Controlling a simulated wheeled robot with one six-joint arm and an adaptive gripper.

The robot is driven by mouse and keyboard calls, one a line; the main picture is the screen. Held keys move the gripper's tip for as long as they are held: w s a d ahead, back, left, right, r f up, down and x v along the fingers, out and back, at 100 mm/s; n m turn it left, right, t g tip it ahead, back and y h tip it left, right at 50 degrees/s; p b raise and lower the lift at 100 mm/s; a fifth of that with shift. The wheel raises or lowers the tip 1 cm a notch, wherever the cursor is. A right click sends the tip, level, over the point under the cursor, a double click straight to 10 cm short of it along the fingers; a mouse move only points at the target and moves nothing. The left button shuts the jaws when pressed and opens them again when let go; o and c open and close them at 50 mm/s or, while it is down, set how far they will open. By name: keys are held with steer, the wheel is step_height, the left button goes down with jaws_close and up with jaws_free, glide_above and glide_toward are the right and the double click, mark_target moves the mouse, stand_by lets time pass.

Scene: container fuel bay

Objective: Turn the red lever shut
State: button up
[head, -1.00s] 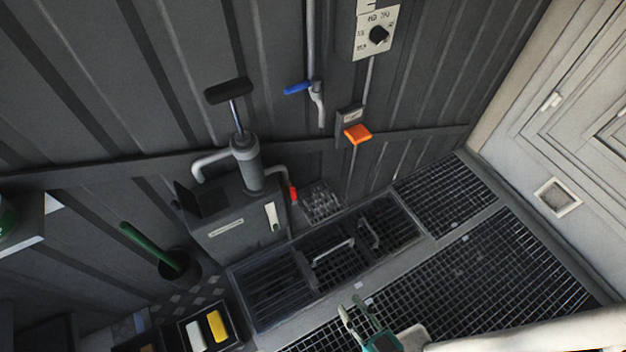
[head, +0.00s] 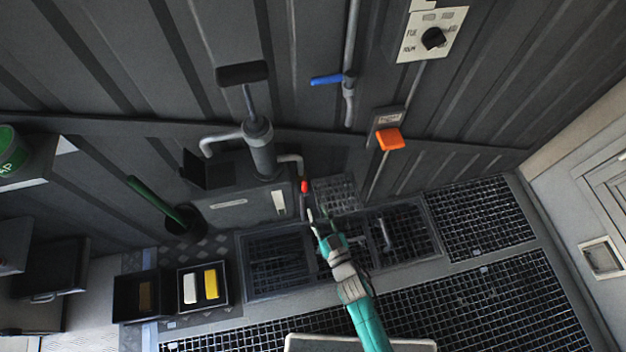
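A small red piece (head: 304,186), which looks like the red lever, sits at the end of the grey outlet pipe (head: 291,158) on the right of the hand pump (head: 262,150). Its exact turn is too small to tell. My gripper (head: 319,214), on a teal arm, is just below and right of the red piece. Its fingers look apart with nothing visible between them. It appears not to touch the red piece, though depth is hard to judge.
A blue lever (head: 327,80) is on a wall pipe. An orange paddle (head: 389,139) and a dial panel (head: 432,36) are to the right. Dark grated bins (head: 276,262) lie beneath my gripper. A tray (head: 203,306) with white and yellow blocks is at lower left.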

mark_target(306, 188)
steer(key=x, duration=1)
steer(key=shift+w+a, duration=0.1)
steer(key=shift+w, duration=0.05)
jaws_close()
